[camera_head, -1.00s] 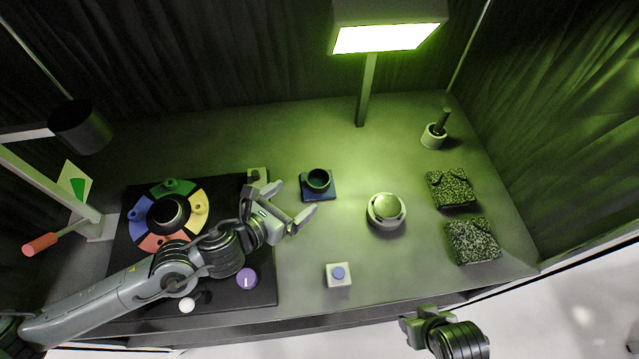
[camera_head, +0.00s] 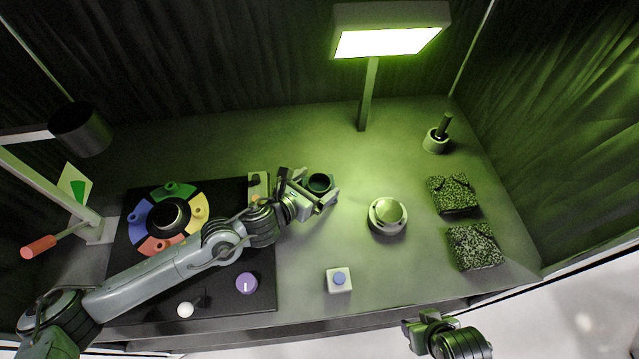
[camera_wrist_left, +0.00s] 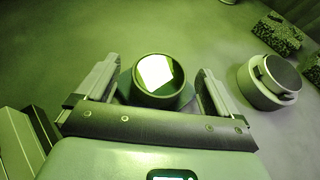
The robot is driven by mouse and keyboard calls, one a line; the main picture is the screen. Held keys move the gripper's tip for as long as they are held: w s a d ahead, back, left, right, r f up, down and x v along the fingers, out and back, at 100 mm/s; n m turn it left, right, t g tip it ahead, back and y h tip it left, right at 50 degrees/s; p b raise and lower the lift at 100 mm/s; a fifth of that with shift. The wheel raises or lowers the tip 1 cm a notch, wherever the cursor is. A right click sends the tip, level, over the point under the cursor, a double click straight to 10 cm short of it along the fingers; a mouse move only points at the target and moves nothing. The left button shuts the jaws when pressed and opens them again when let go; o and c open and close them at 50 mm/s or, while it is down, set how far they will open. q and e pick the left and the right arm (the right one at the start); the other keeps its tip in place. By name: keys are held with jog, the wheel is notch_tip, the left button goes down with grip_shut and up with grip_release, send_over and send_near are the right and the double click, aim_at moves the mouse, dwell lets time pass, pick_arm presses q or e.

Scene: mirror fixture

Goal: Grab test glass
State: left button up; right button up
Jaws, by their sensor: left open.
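The test glass appears to be the round, dark-rimmed piece (camera_head: 320,183) in a small square base, near the middle of the table. In the left wrist view the round piece (camera_wrist_left: 158,80) has a shiny top reflecting the lamp. My left gripper (camera_head: 307,188) is open, with one finger on each side of it. The left wrist view shows gaps between the fingers and the rim, so they do not grip it. The square base is mostly hidden by the gripper. My right gripper (camera_head: 424,328) is at the front edge, away from the glass; its jaws are unclear.
A round silver-topped device (camera_head: 388,215) stands to the right of the glass. A white block with a blue button (camera_head: 339,280) is in front. A lit lamp (camera_head: 388,42) rises behind. A colored ring panel (camera_head: 168,215) lies left, under my left arm. Speckled blocks (camera_head: 475,246) stand right.

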pick_arm(q)
jog(key=shift+w+d+f, duration=0.1)
jog(key=shift+w, duration=0.05)
jog(key=c, duration=1.1)
jog(key=shift+c, duration=0.8)
jog(key=shift+r, duration=0.25)
